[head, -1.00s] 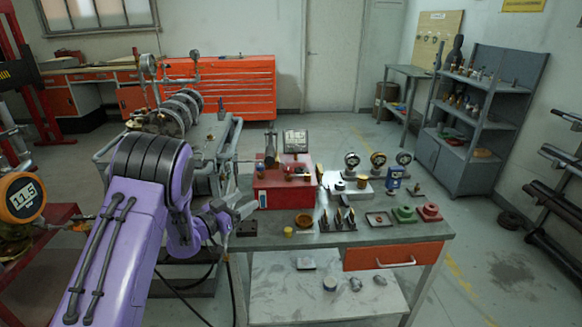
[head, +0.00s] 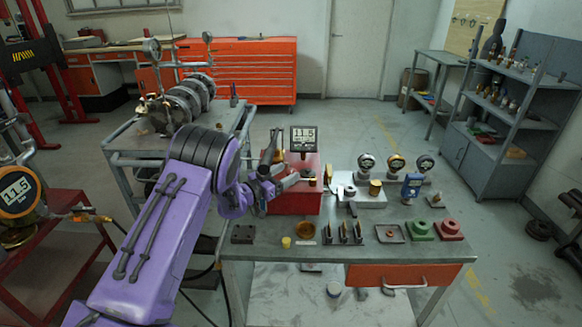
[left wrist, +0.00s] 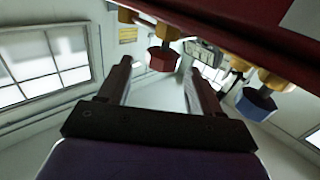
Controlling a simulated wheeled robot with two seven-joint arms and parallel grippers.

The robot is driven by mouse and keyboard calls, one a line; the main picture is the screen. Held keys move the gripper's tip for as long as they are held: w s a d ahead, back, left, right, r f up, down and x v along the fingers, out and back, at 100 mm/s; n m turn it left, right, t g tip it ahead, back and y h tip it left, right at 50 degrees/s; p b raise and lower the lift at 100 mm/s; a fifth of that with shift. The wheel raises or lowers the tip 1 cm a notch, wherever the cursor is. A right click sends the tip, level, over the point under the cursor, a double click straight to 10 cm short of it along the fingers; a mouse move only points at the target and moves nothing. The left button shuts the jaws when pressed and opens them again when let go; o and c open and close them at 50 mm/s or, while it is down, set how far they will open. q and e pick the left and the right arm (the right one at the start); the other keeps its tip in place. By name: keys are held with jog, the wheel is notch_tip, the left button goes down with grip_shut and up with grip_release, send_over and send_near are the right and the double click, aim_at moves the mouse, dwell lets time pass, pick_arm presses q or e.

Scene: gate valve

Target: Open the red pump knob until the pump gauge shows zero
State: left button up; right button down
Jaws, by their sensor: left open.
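The red pump (head: 292,201) stands on the workbench, with a display gauge (head: 303,138) reading 11.5 above it. The red pump knob (left wrist: 162,59) shows in the left wrist view on a brass fitting, below the red pump body (left wrist: 240,35) as pictured. A blue knob (left wrist: 256,103) is on another brass fitting to the right. My left gripper (head: 290,181) is open beside the pump. In the left wrist view its fingers (left wrist: 158,78) are on either side of the red knob in the picture; I cannot tell whether they touch it. My right gripper is out of view.
A large round gauge (head: 17,190) at far left also reads 11.5. Several small gauges (head: 396,163) stand right of the pump. Dark holders (head: 343,234), a yellow cap (head: 286,242) and green and red blocks (head: 447,231) lie along the bench front.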

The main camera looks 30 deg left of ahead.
aim_at(291, 171)
pick_arm(q)
jog(key=x, duration=0.3)
jog(key=shift+w+f, duration=0.15)
jog(key=shift+w, duration=0.05)
jog(key=shift+s, duration=0.1)
jog(key=shift+c, duration=0.3)
jog(key=c, duration=0.9)
